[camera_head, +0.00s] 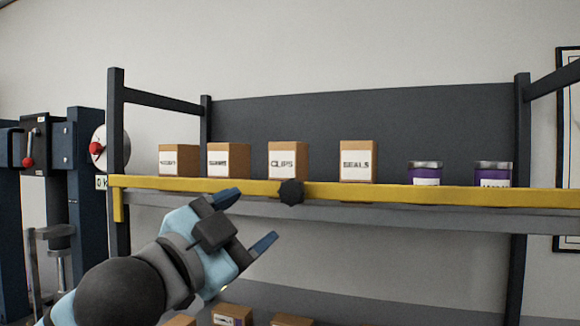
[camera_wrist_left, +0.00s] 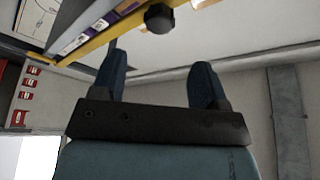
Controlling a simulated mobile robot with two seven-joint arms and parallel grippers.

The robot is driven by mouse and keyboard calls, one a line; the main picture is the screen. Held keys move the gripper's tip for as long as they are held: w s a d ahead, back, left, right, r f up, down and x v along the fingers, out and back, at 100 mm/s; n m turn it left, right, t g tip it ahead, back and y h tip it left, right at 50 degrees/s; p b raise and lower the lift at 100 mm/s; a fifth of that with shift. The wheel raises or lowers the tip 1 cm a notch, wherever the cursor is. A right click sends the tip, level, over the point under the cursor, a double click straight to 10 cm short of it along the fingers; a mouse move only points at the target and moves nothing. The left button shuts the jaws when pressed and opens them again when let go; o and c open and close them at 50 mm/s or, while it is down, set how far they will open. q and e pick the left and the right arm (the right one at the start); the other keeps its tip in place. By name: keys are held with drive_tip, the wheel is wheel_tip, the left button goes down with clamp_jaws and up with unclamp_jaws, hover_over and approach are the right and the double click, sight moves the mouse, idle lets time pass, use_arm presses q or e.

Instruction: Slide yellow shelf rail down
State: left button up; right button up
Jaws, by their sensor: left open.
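The yellow shelf rail (camera_head: 410,193) runs along the front edge of the upper shelf, across the feet of the boxes. A dark round knob (camera_head: 291,192) sits on the rail near the middle of the head view. My left gripper (camera_head: 251,218) is open and empty, below and left of the knob, apart from it in the picture. In the left wrist view the open fingers (camera_wrist_left: 158,75) point toward the rail (camera_wrist_left: 95,43), with the dark knob (camera_wrist_left: 159,18) beyond and between the fingertips. My right gripper is in neither view.
Several cardboard boxes (camera_head: 289,158) and two purple cans (camera_head: 493,174) stand on the upper shelf (camera_head: 400,214) behind the rail. Dark uprights (camera_head: 118,150) frame the shelf. More boxes (camera_head: 232,314) sit on a lower level. A blue machine (camera_head: 85,160) stands at left.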

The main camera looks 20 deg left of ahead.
sight(288, 195)
use_arm(q)
drive_tip(key=p+x, duration=0.2)
drive_tip(key=x, duration=0.8)
drive_tip(key=shift+w+d, duration=0.1)
drive_tip(key=shift+w, duration=0.2)
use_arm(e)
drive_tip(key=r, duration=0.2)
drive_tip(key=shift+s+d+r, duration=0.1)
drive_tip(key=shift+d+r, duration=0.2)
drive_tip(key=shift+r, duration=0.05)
use_arm(q)
drive_tip(key=shift+f, duration=0.1)
clamp_jaws()
wheel_tip(288, 195, down, 6)
drive_tip(key=b, duration=0.3)
drive_tip(key=shift+r, duration=0.2)
drive_tip(key=shift+f+b, duration=0.4)
drive_tip(key=shift+f, duration=0.05)
drive_tip(key=shift+d, duration=0.1)
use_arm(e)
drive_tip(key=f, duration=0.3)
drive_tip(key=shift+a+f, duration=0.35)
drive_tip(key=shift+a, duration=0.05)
use_arm(q)
drive_tip(key=shift+f, duration=0.1)
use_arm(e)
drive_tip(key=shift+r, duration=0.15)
